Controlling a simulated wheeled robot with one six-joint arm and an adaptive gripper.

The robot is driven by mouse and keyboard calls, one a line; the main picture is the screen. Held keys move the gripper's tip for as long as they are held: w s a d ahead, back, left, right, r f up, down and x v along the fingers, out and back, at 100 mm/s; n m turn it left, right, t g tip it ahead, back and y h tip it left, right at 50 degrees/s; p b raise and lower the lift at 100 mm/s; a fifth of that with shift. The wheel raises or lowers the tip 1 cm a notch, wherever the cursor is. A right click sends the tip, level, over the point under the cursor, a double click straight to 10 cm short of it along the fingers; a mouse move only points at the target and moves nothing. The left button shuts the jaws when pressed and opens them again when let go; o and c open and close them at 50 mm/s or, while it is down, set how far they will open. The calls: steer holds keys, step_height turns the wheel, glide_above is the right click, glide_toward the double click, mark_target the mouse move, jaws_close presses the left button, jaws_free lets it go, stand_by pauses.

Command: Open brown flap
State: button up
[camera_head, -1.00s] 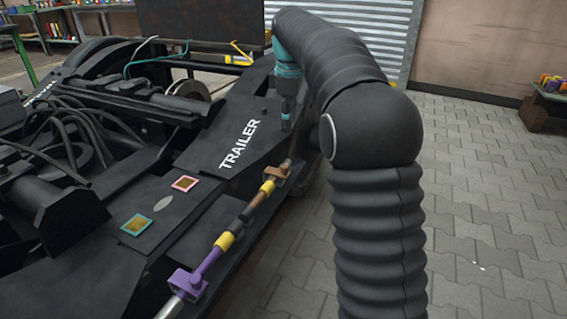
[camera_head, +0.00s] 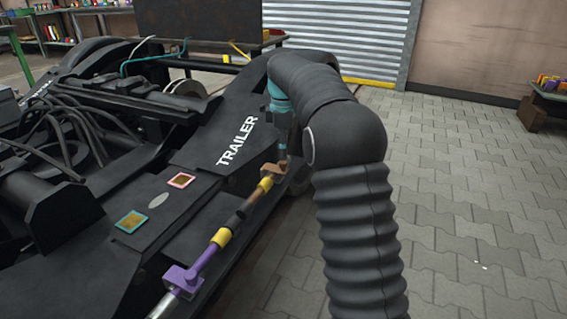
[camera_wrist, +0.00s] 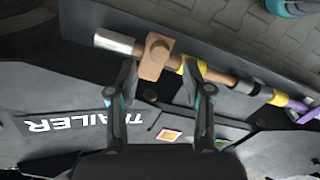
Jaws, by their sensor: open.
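The brown flap (camera_wrist: 153,58) is a small tan-brown clamp piece on the pipe along the bogie's side. In the head view the brown flap (camera_head: 273,170) sits at the upper end of the pipe, beyond a yellow band. In the wrist view my gripper (camera_wrist: 160,72) has its two fingers spread, with the flap in the gap between the fingertips. I cannot tell whether either finger touches it. In the head view the teal and black gripper (camera_head: 281,150) is just above the flap, partly hidden by my arm.
The pipe (camera_head: 240,215) has yellow bands and a purple clamp (camera_head: 185,277) nearer the front. The black bogie frame (camera_head: 205,150), marked TRAILER, fills the left, with a pink-edged plate (camera_head: 181,180) and a teal-edged plate (camera_head: 132,221). Paved floor (camera_head: 460,200) is clear on the right.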

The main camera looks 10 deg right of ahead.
mark_target(283, 162)
steer(key=shift+f+b, duration=0.3)
steer(key=shift+f, duration=1.75)
jaws_close()
